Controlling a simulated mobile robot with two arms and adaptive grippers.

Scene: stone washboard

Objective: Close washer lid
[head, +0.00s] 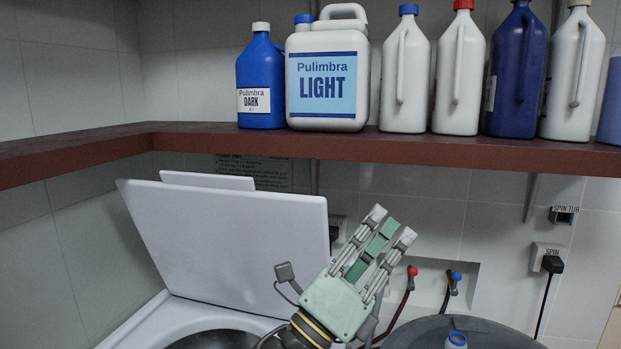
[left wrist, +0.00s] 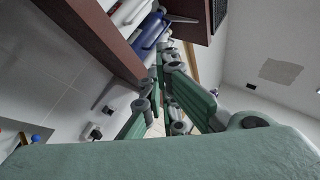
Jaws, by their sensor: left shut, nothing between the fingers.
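The washer (head: 150,327) is white and stands at the lower left in the head view. Its white lid (head: 230,235) stands open, tilted back toward the wall, with the dark tub opening (head: 215,340) partly in view below it. A second white panel (head: 207,181) shows behind the lid's top edge. My left gripper (head: 390,228) is shut and empty, pointing up just right of the lid; I cannot tell if it touches the lid. In the left wrist view its green and grey fingers (left wrist: 172,85) fill the middle. My right gripper is not in view.
A dark red shelf (head: 330,147) runs above the lid and gripper, holding a blue bottle (head: 260,80), a white jug (head: 328,75) and several other bottles. Red and blue taps (head: 411,271) with hoses are at right. A dark round tub top (head: 480,332) is at lower right.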

